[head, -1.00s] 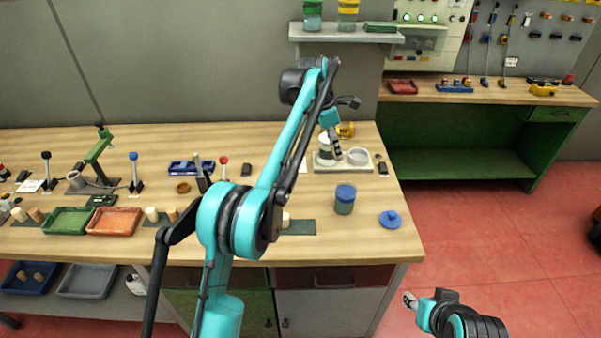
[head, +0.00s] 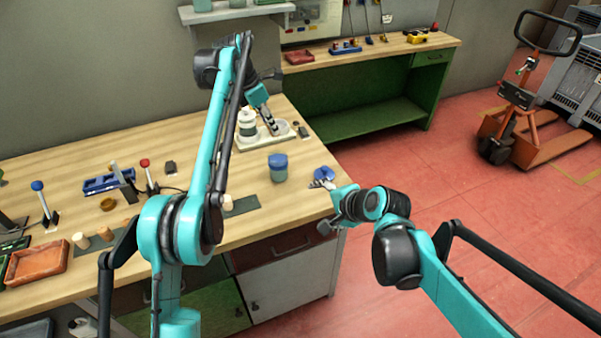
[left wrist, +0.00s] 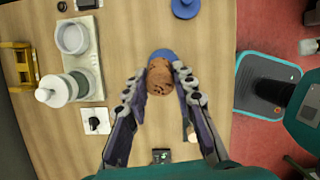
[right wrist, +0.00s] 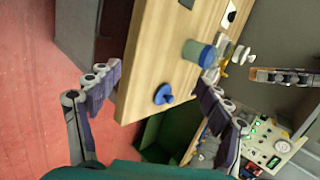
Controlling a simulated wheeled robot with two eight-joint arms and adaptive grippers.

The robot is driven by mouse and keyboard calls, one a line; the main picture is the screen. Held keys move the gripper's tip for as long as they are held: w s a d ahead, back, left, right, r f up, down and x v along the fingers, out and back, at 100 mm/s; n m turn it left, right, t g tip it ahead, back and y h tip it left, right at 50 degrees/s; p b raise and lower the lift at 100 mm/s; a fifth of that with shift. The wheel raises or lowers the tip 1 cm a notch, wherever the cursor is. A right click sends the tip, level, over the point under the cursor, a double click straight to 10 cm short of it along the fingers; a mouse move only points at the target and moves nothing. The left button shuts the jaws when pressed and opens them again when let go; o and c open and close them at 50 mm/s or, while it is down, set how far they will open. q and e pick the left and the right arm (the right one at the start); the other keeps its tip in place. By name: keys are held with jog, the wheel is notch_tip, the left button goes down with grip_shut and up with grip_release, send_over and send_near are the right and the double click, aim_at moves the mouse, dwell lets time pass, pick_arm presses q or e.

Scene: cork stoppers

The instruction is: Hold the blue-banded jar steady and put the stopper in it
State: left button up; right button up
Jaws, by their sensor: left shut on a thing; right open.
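The blue-banded jar (head: 278,170) stands upright near the bench's right end, blue around its top and grey-green below. It also shows in the right wrist view (right wrist: 198,53). My left gripper (head: 272,130) is shut on the brown cork stopper (left wrist: 160,80), apart from the jar in the head view. In the left wrist view the stopper overlaps the blue top of the jar (left wrist: 163,54); the jar's mouth is hidden there. My right gripper (head: 322,183) is open and empty by the bench's front right corner, overlapping the blue lid (head: 325,172) in the head view.
A pale tray (left wrist: 95,72) with a white-topped jar and a round dish stands behind the blue-banded jar. A dark mat (head: 243,205) lies to its left, with more corks and an orange tray (head: 38,264) further left. Bare wood surrounds the blue-banded jar.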

jog(key=w+a+f+m+t+y, duration=0.1)
jog(key=w+a+m+y, duration=0.1)
jog(key=w+m, duration=0.6)
jog(key=m+t+y, duration=0.1)
jog(key=m+y, duration=0.1)
jog(key=m, duration=0.4)
send_near(277, 167)
jog(key=shift+w+d+f, duration=0.25)
jog(key=shift+d+f, duration=0.15)
jog(key=shift+f, duration=0.15)
jog(key=shift+w+d+f, duration=0.3)
jog(key=shift+d+f, duration=0.1)
jog(key=shift+f, duration=0.2)
jog(key=shift+w+a+f+m, duration=0.1)
jog(key=shift+w+f+m, duration=0.2)
jog(key=shift+w+m, duration=0.15)
jog(key=x, duration=1.2)
jog(key=shift+a+r, duration=0.1)
jog(key=shift+r, duration=0.1)
jog(key=shift+y, duration=0.3)
jog(key=shift+c, duration=0.2)
jog(key=c, duration=1.5)
